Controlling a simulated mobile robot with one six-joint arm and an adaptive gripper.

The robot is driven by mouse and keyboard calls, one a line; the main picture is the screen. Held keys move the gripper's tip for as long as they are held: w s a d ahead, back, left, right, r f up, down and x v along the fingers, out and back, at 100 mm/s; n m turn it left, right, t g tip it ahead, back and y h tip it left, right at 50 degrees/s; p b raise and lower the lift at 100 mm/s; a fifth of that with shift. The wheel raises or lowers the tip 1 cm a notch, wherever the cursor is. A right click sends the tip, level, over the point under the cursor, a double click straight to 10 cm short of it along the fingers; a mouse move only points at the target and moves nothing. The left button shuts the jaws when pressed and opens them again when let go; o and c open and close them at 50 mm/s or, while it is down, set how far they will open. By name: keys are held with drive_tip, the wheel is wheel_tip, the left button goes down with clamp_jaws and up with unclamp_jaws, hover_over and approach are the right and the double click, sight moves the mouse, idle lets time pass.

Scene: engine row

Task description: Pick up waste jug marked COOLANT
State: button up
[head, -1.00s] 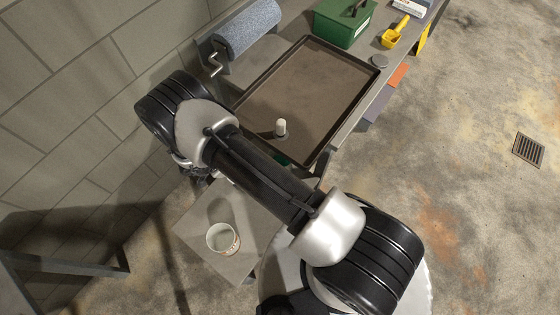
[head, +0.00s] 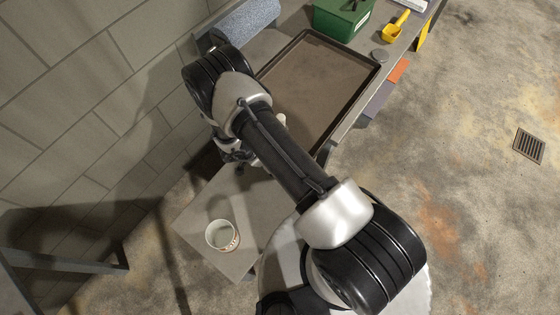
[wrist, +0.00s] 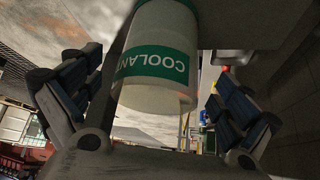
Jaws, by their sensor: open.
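The waste jug (wrist: 158,66) is a whitish cylinder with a green band lettered COOLANT. In the wrist view it stands between the two fingers of my open gripper (wrist: 158,100), with a visible gap to the fingers on both sides. Its top runs out of that picture. In the head view my arm covers most of the jug; a small white piece beside the arm (head: 282,120) may be its cap. The gripper's fingers are hidden there too.
A brown rimmed tray (head: 378,72) lies on the bench. A blue roll (head: 246,20), a green box (head: 343,18) and a yellow scoop (head: 396,27) are around it. A white cup (head: 222,236) stands on a lower grey surface in front. A wall is close on the left.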

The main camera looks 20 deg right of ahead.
drive_tip(key=b+x, duration=0.1)
drive_tip(key=x, duration=0.4)
drive_tip(key=shift+d+b, duration=0.15)
drive_tip(key=shift+b, duration=0.15)
drive_tip(key=shift+c, duration=0.4)
drive_tip(key=c, duration=1.5)
